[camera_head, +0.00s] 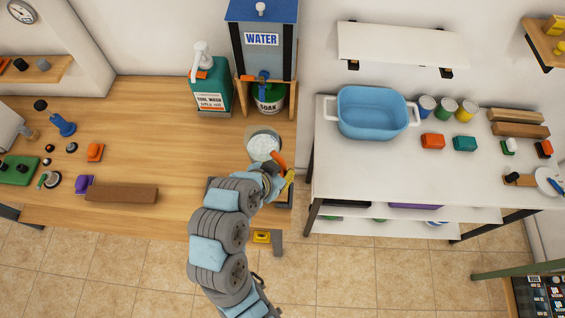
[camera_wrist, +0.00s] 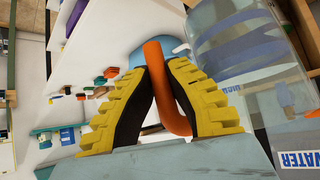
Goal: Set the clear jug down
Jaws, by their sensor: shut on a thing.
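The clear jug (camera_head: 263,146) shows near the right end of the wooden bench, in front of the water dispenser. Its orange handle (camera_head: 277,160) points toward my gripper (camera_head: 286,177). In the wrist view, the yellow ridged fingers of my gripper (camera_wrist: 165,80) are shut on the orange handle (camera_wrist: 158,85), one on each side. The clear jug wall (camera_wrist: 235,45) fills the upper right there. The jug looks about upright in the head view. I cannot tell whether its base touches the bench; my arm hides part of that area.
The wooden bench (camera_head: 150,140) has free room left of the jug. A white table (camera_head: 350,180) with a blue basin (camera_head: 372,112) stands to the right.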

